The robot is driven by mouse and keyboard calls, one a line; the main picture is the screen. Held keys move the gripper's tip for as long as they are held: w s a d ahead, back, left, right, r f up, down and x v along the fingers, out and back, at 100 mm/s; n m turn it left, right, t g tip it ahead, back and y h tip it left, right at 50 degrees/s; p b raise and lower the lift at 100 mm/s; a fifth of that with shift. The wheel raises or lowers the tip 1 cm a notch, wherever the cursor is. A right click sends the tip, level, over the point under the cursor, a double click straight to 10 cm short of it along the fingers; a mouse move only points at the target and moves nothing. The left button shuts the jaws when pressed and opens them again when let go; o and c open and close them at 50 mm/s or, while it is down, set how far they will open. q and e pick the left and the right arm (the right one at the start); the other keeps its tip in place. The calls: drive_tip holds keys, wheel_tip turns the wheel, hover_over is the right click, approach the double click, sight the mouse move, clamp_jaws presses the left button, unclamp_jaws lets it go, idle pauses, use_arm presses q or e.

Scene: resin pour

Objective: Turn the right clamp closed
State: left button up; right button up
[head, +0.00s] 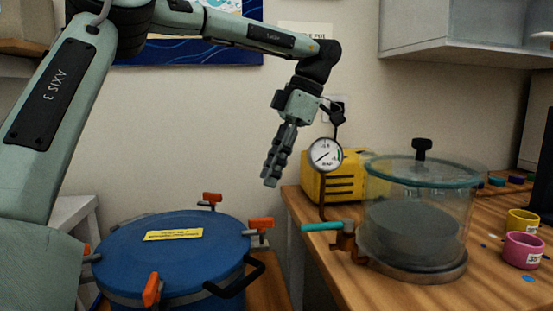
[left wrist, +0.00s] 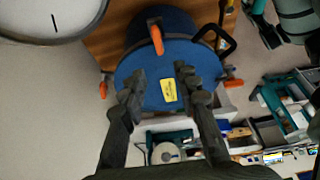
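The blue pot lid (head: 195,250) has orange-handled clamps around its rim and a yellow label on top. The right clamp (head: 260,225) sits at the rim on the right, its orange handle standing out above its bracket. In the left wrist view it appears to be the clamp at the top (left wrist: 156,38), beside the black handle. My left gripper (head: 271,168) hangs above and behind the right clamp, pointing down and touching nothing. In the left wrist view its fingers (left wrist: 160,85) are apart with nothing between them. My right gripper is not in view.
Other orange clamps sit at the back (head: 212,198), front (head: 152,290) and left (head: 87,250) of the lid. A black handle (head: 238,280) juts out below the right clamp. A pressure gauge (head: 325,154), yellow pump (head: 335,182) and glass chamber (head: 418,210) stand to the right.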

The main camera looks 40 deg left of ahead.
use_arm(q)
drive_tip(key=shift+v, duration=1.25)
